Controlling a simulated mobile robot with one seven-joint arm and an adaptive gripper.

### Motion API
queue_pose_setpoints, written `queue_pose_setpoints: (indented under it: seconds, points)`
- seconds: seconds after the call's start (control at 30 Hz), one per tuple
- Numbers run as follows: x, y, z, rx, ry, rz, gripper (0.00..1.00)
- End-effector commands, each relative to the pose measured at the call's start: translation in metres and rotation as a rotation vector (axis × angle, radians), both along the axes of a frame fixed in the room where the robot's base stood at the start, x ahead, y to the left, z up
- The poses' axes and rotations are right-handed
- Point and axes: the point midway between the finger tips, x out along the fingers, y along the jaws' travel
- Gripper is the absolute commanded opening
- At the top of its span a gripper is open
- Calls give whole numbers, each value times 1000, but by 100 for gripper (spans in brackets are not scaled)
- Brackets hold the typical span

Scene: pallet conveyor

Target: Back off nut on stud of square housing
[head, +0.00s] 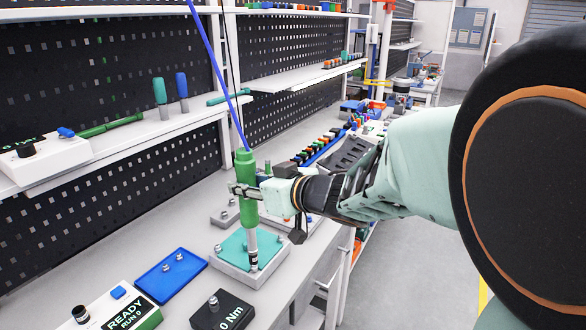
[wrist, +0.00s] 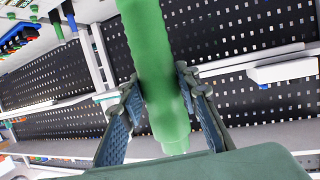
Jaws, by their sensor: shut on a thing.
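The square housing (head: 233,248) has a teal top on a light grey base and sits on the bench in the lower middle of the head view. Small metal studs stand near its corners. My gripper (head: 243,190) is shut around a green power driver (head: 246,170) that hangs from a blue cable. The driver also fills the middle of the wrist view (wrist: 155,60), between the two fingers (wrist: 160,95). Its grey shaft points down, and its tip is at the housing's near right corner. The tip covers what is under it, so I cannot see the nut or tell whether they touch.
A blue plate (head: 165,280) with studs, a black box reading 0 Nm (head: 235,314) and a box reading READY RUN 0 (head: 130,315) lie left and in front. A grey block (head: 224,217) stands behind the housing. Shelves and perforated panels close off the left.

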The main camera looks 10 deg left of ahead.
Motion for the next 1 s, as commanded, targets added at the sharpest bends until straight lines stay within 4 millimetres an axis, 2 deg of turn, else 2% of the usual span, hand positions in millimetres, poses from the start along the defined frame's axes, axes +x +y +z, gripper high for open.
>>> queue_pose_setpoints:
  seconds: [0.5,1.0]
  points:
    - [0,0,-2,-1,2,-1,0]
    - [0,-1,-14,-2,2,-1,0]
